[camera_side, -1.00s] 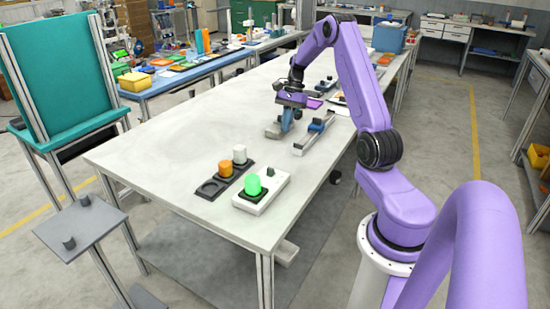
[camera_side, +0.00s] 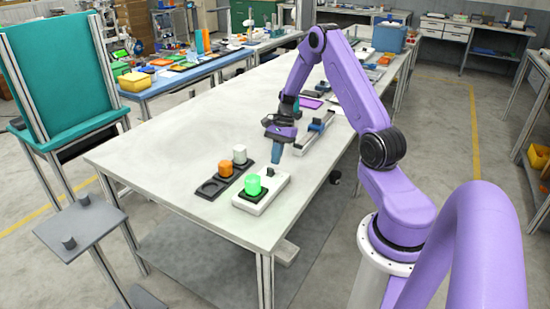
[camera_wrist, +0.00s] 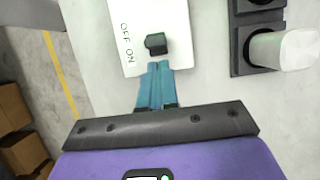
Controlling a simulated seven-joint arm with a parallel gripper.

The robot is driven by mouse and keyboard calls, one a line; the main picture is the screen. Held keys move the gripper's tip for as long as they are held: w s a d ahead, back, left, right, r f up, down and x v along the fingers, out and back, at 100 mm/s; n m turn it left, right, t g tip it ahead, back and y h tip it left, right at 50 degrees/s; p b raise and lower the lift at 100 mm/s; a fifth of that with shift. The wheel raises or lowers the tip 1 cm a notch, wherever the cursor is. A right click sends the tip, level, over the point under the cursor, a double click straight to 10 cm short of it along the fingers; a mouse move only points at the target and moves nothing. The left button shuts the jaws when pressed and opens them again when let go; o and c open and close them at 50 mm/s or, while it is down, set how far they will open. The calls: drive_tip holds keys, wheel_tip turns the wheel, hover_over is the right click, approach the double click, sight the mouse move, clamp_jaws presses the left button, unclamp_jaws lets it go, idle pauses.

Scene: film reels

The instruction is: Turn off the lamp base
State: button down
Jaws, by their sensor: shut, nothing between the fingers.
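The lamp base (camera_side: 262,193) is a white block near the front of the table. A bright green cylinder (camera_side: 253,185) stands in its dark socket, and a black switch knob (camera_side: 271,171) is at its far end. In the wrist view the base (camera_wrist: 120,25) carries the words OFF and ON beside the black knob (camera_wrist: 155,43). My gripper (camera_side: 275,160) is shut and empty, with blue fingers pointing down by the knob. In the wrist view the fingertips (camera_wrist: 160,66) appear just below the knob; I cannot tell whether they touch it.
A black tray (camera_side: 208,190) left of the base holds an orange cylinder (camera_side: 225,169) and a white cylinder (camera_side: 239,154), with one empty socket. A blue-and-grey slider device (camera_side: 315,135) lies beyond my gripper. The table's left part is clear.

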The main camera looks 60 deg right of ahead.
sight(270, 169)
drive_tip(key=shift+a, duration=0.55)
drive_tip(key=shift+a, duration=1.2)
drive_tip(key=shift+d, duration=0.1)
drive_tip(key=shift+d, duration=0.3)
drive_tip(key=d, duration=0.3)
drive_tip(key=shift+d+r, duration=0.4)
drive_tip(key=v, duration=0.9)
drive_tip(key=shift+a+r, duration=0.1)
drive_tip(key=shift+a, duration=0.1)
